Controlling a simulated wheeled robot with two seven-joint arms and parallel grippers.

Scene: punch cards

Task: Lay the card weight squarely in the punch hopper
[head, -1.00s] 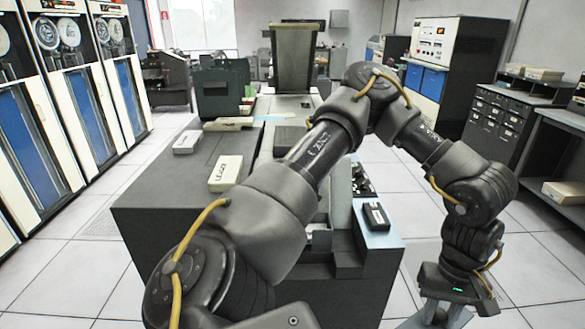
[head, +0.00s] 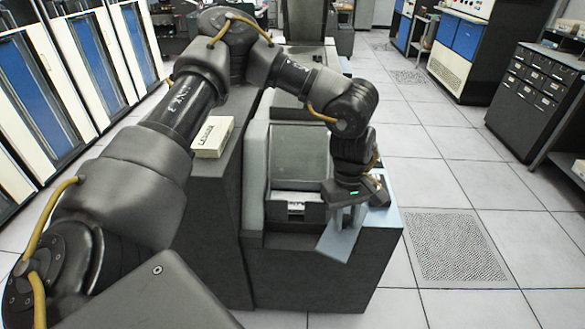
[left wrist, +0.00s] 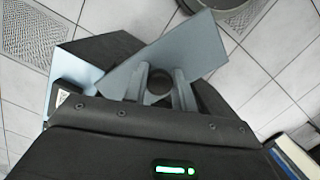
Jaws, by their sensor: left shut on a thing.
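My left gripper (head: 345,218) is shut on the dark round knob (left wrist: 158,86) of the card weight, a flat blue-grey plate (head: 337,244). The plate also shows in the left wrist view (left wrist: 185,52), turned at an angle to the machine's edges. It hangs over the front right corner of the dark punch machine (head: 300,275), beside the light blue side ledge (head: 388,218). The bay that looks like the punch hopper (head: 292,196) is left of the gripper, with a pale piece inside; my arm partly blocks its right side. My right gripper is out of view.
A cream labelled box (head: 213,137) sits on the desk left of the bay. A black item with a white label (left wrist: 66,94) lies on the blue ledge in the left wrist view. Open floor (head: 450,180) lies to the right.

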